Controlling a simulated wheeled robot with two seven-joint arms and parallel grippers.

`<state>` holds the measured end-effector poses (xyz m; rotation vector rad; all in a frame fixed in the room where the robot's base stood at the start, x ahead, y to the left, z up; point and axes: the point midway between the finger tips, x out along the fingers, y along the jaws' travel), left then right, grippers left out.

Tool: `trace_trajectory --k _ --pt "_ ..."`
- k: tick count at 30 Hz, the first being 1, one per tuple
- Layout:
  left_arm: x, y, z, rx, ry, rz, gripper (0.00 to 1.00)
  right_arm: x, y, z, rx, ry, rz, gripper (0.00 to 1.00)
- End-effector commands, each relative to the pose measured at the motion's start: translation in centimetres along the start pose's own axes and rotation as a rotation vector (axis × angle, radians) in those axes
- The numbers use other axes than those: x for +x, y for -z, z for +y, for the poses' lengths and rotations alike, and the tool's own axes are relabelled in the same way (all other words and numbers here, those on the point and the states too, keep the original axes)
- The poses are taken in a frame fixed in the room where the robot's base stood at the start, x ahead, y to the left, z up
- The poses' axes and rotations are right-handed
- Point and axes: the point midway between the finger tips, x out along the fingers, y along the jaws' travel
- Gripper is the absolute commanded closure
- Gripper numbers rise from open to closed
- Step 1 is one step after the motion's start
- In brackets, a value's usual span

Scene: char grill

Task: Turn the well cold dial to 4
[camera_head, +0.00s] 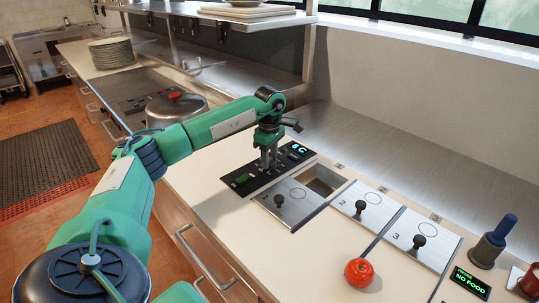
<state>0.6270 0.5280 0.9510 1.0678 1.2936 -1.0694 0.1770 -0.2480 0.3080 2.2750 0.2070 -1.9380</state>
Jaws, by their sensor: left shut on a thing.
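A black control panel (244,180) is set in the counter left of the covered wells. Its far end has a lit display (298,148) that appears to read "6 C". My left gripper (268,163) points down onto the middle of this panel, its fingers close together on a small part there. The fingers hide that part, so I cannot make out the dial or its setting. My right gripper is not in view.
Metal well lids with black knobs lie right of the panel; the first (292,203) leaves its well (322,184) partly open. A "NO FOOD" display (471,281) and a blue-handled tool (493,243) stand at right. A lidded pot (177,108) is behind my left arm.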

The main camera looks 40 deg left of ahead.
Motion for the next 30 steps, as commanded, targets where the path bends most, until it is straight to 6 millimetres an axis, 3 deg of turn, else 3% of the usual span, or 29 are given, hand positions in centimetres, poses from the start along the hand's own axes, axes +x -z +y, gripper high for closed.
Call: trace_trajectory --k 30 --pt "-0.2 0.0 0.1 -0.956 -0.002 -0.001 0.86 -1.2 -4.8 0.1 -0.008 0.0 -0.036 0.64"
